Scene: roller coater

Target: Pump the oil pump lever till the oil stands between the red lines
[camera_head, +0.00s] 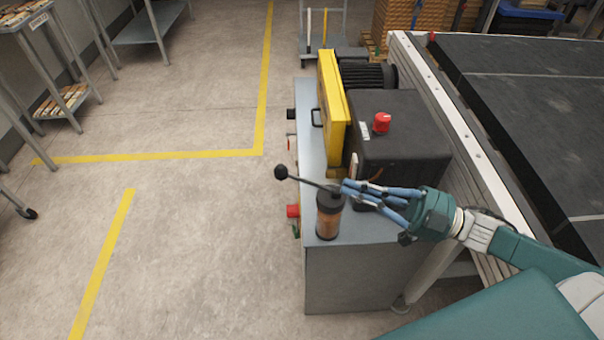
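The oil pump (328,218) stands upright on the front left of the grey cabinet top. Its clear cylinder shows amber-brown oil below a dark upper part. Red lines on it are too small to make out. The pump lever (306,182) is a thin dark rod with a black ball knob, reaching left from the pump top past the cabinet edge. My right gripper (343,188) comes in from the right, its blue fingers converging at the pump top near the lever's inner end. Whether the fingertips touch or grip anything cannot be told. My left gripper is out of view.
A yellow guard (336,105), a black housing with a red button (381,123) and a motor stand behind the pump. The conveyor (530,100) is to the right. Open floor with yellow lines lies left, with metal tables (145,30) beyond.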

